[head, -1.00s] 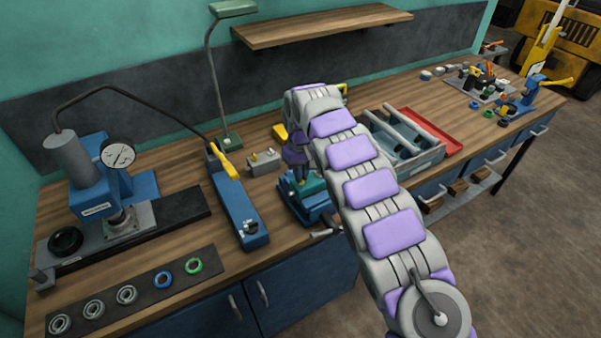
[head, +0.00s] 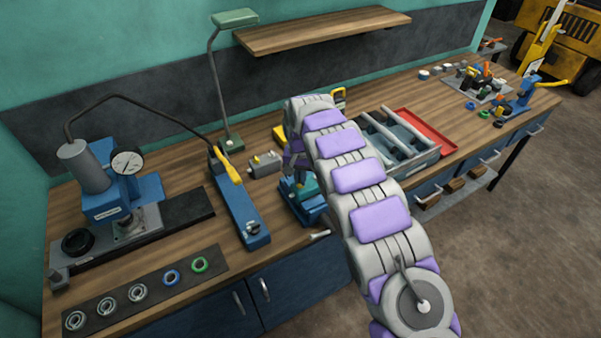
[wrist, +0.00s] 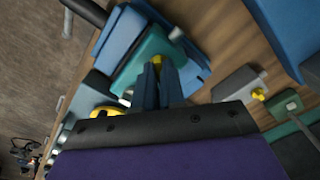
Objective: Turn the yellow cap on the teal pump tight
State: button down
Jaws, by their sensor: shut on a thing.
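The teal pump (head: 309,187) sits in a blue holder (head: 311,206) on the workbench, partly behind my arm in the head view. In the wrist view, the teal pump body (wrist: 152,45) lies just beyond my fingers. The yellow cap (wrist: 158,61) shows as a small patch at the fingertips; the fingers hide most of it. My gripper (wrist: 160,72) is shut on the yellow cap, its two dark blue fingers close together. In the head view the cap is hidden, and whether it is seated fully cannot be told.
A grey block with yellow fittings (head: 265,164) and a blue tool with a yellow handle (head: 240,205) stand left of the pump. A grey tray (head: 400,140) and a red tray (head: 428,130) lie to the right. A lamp (head: 215,85) stands behind.

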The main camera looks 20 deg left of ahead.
jog(key=m+p, duration=0.1)
jog(key=m, duration=0.2)
jog(key=m+p, duration=0.1)
jog(key=m, duration=0.2)
jog(key=shift+w+r, duration=0.15)
jog(key=shift+r, duration=0.05)
jog(key=m+p, duration=0.1)
jog(key=m, duration=0.4)
jog(key=shift+m, duration=0.4)
jog(key=c, duration=1.2)
grip_release()
jog(key=shift+a+f, duration=0.15)
jog(key=shift+f, duration=0.05)
jog(key=shift+r, duration=0.1)
